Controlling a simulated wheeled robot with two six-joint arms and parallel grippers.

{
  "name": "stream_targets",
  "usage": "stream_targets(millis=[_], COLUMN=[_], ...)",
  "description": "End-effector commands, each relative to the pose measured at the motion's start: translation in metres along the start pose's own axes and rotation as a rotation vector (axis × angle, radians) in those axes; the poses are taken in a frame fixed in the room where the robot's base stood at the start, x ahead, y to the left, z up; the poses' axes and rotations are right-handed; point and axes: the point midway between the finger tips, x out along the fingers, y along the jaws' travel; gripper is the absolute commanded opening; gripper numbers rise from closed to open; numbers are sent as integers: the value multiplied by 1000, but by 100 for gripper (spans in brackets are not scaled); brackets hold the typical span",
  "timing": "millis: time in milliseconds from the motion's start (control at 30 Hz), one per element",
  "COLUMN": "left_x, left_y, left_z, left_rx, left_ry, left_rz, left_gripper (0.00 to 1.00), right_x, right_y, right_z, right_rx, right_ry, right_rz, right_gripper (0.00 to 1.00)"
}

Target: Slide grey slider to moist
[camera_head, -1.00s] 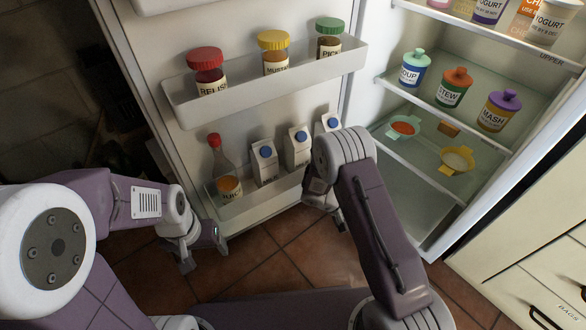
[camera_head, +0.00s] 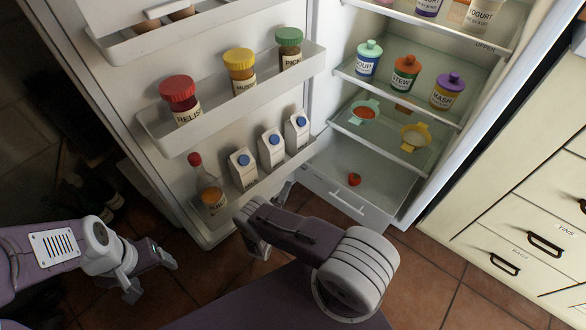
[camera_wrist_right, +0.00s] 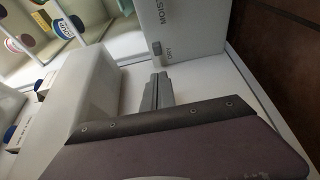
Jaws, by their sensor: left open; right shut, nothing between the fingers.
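The grey slider (camera_wrist_right: 156,47) is a small block on the white drawer front (camera_wrist_right: 190,28) in the right wrist view. It sits beside the word DRY, while MOIST is lettered further up in that picture. My right gripper (camera_wrist_right: 155,90) is shut and empty, its fingertips a short way below the slider and apart from it. In the head view the right gripper (camera_head: 285,192) is partly hidden by its own arm, near the left end of the crisper drawer (camera_head: 322,192). The slider cannot be made out there. My left gripper (camera_head: 150,280) is open and empty, low at the left.
The open fridge door with its lower bin (camera_head: 262,177) stands close left of my right gripper, holding cartons (camera_head: 272,150) and a sauce bottle (camera_head: 208,190). A red item (camera_head: 354,180) lies in the drawer. Shelves with jars are above; cream cabinets (camera_head: 520,210) stand right.

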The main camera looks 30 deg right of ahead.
Motion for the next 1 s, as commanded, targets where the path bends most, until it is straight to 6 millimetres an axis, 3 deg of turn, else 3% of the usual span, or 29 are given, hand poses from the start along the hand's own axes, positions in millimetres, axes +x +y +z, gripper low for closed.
stream_targets(millis=[167, 400, 600, 1000], left_x=[8, 32, 45, 46], left_y=[0, -1, -1, -1], left_z=[1, 3, 5, 5], left_rx=[0, 0, 0, 0], left_ry=[0, 0, 0, 0], left_rz=[0, 0, 0, 0], left_gripper=[73, 73, 73, 73], right_x=[14, 62, 91, 100], right_y=[-3, -5, -4, 0], right_z=[1, 1, 1, 1], right_rx=[0, 1, -1, -2], right_ry=[-6, -7, -4, -2], right_rz=[-1, -1, -2, -2], right_gripper=[0, 0, 0, 0])
